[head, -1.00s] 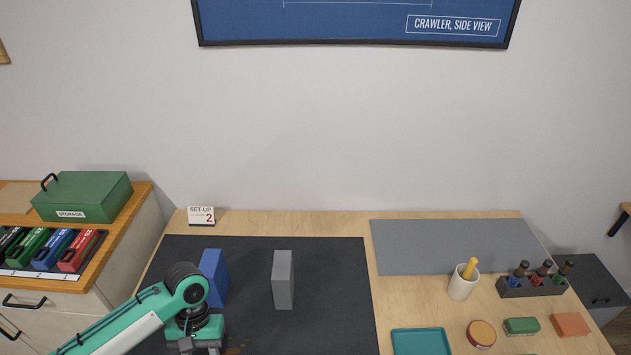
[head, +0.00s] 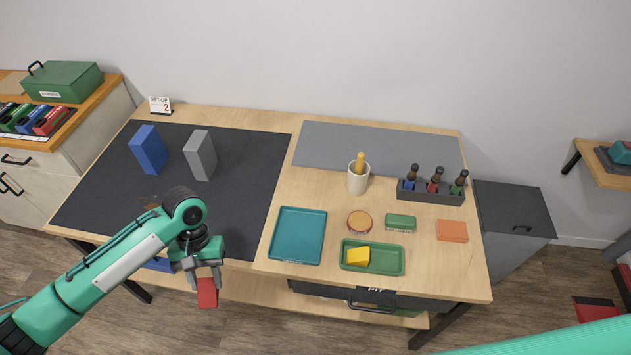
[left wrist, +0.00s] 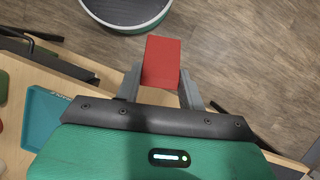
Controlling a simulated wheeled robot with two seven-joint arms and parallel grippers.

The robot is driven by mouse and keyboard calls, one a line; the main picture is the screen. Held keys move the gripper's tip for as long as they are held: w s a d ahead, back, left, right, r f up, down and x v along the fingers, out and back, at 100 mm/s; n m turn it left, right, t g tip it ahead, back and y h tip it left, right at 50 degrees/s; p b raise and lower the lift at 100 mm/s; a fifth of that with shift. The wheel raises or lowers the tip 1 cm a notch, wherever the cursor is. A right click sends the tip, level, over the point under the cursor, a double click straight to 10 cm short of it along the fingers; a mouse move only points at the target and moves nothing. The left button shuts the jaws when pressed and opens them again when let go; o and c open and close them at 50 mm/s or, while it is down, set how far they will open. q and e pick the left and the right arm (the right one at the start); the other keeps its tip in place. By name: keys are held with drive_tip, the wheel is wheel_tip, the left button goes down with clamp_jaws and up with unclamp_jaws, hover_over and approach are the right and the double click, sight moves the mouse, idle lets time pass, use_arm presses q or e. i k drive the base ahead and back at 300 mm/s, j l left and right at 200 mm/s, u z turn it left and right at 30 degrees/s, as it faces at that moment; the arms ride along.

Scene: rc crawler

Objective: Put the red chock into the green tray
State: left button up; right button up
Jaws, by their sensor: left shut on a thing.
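The red chock (head: 207,293) is a small red block held between the fingers of my left gripper (head: 206,276), which is shut on it. It also shows in the left wrist view (left wrist: 161,62), between the two grey fingers (left wrist: 160,88). It hangs in front of the table's front edge, over the floor. The green tray (head: 391,270) lies on the table to the right, near the front edge. A yellow piece (head: 358,256) lies in its left part, and its right part is empty. My right gripper is not in view; a green arm part shows at the lower right.
A teal tray (head: 276,250) lies between my left gripper and the green tray. Behind the green tray are a round tin (head: 359,222), a green block (head: 400,222), an orange block (head: 451,230), a cup (head: 357,181) and a bottle rack (head: 430,197). Blue and grey blocks stand on the dark mat.

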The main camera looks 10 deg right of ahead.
sight(384, 262)
drive_tip(key=l+u, duration=0.1)
drive_tip(key=l, duration=0.3)
drive_tip(key=k+l, duration=0.15)
drive_tip(key=l, duration=0.25)
drive_tip(key=k+l+u, duration=0.15)
drive_tip(key=l, duration=0.65)
drive_tip(key=k+l+u, duration=0.15)
drive_tip(key=l, duration=0.25)
drive_tip(key=i+l, duration=0.15)
drive_tip(key=l, duration=0.25)
drive_tip(key=i+l+u, duration=0.1)
drive_tip(key=l, duration=0.3)
drive_tip(key=i+l, duration=0.1)
drive_tip(key=l, duration=0.3)
